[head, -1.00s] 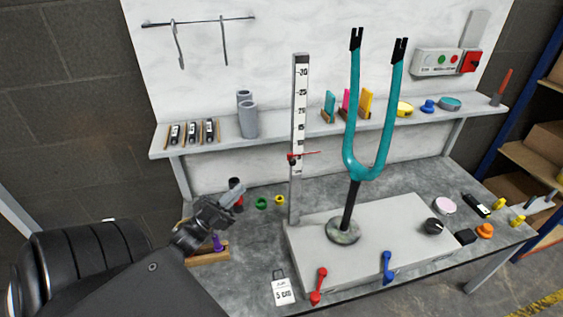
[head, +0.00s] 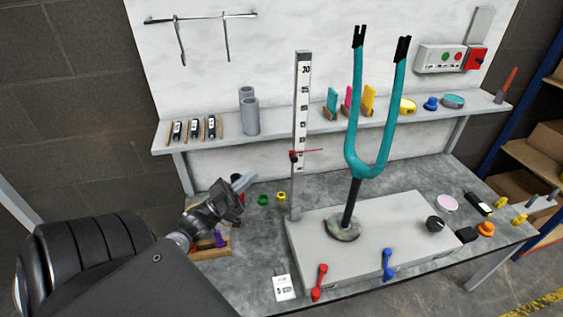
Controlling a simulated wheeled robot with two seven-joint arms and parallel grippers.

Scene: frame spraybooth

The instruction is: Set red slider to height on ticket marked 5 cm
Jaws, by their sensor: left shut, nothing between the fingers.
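A white upright scale (head: 301,105) with dark marks stands at the left end of the grey base block. The red slider (head: 294,156) sits low on it, with a thin red pointer reaching right. The ticket (head: 284,287) lies on the bench front and shows a 5; the rest of its print is too small to read surely. My left gripper (head: 244,181) is shut and empty, left of the scale and apart from the slider. It hides part of a dark item behind it. My right gripper is not in view.
A teal fork (head: 388,155) stands on the base block (head: 400,225), right of the scale. A red lever (head: 319,283) and a blue lever (head: 388,265) are at the block's front. Green and yellow rings (head: 263,199) lie between gripper and scale.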

